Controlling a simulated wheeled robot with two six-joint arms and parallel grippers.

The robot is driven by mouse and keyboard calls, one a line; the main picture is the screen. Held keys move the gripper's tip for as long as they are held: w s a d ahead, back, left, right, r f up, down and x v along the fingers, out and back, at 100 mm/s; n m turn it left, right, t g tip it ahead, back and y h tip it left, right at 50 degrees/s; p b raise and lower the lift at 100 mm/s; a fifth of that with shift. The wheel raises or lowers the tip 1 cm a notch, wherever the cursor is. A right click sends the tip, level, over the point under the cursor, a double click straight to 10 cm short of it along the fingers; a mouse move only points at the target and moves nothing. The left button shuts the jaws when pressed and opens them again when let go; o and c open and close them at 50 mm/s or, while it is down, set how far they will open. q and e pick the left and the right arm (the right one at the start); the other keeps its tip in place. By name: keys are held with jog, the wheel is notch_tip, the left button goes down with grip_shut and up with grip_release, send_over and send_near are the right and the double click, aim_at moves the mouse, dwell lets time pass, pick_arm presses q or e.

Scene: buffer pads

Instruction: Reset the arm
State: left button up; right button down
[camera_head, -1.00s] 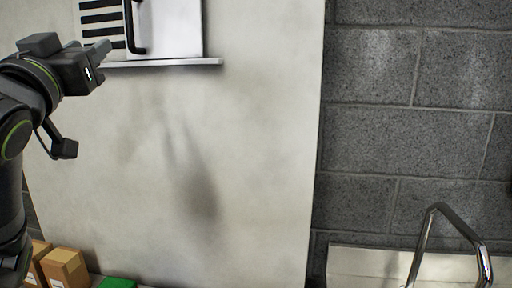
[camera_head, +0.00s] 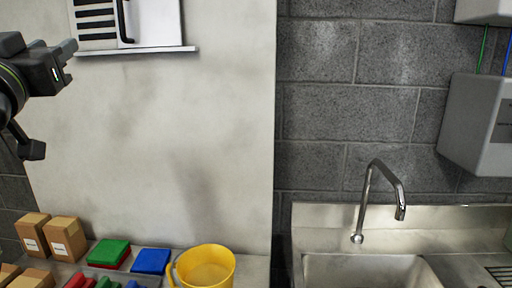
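My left gripper (camera_head: 68,62) shows at the upper left of the head view, raised in front of the pale wall panel (camera_head: 150,130). Its fingers point right and look close together, with nothing visible between them, but the side view does not settle whether they are shut. It is well above the counter and apart from everything on it. My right gripper is out of view.
A sink (camera_head: 370,272) with a tap (camera_head: 380,190) is at right. Grey boxes (camera_head: 478,125) hang on the wall.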

pick_arm(q)
jog(key=w+f+g, duration=0.2)
jog(key=w+f, duration=0.3)
jog(key=f, duration=0.2)
notch_tip(320, 180, down, 32)
jog(key=a+m+g, duration=0.1)
jog(key=g, duration=0.6)
jog(key=s+f+g, duration=0.4)
jog(key=s+f, duration=0.7)
jog(key=f, duration=0.6)
jog(key=s+f+g, duration=0.3)
jog(key=s+f, duration=0.3)
jog(key=s, duration=0.4)
jog(key=s+f+g, duration=0.2)
jog(key=s+f, duration=0.3)
jog(key=s, duration=0.5)
notch_tip(320, 180, down, 25)
jog(key=g+h, duration=0.1)
jog(key=s+f+g, duration=0.1)
jog(key=s+f, duration=1.3)
jog(key=f, duration=0.1)
jog(key=shift+s+d+f+g+h, duration=0.25)
jog(key=shift+f+g+h, duration=0.05)
jog(key=shift+f, duration=0.1)
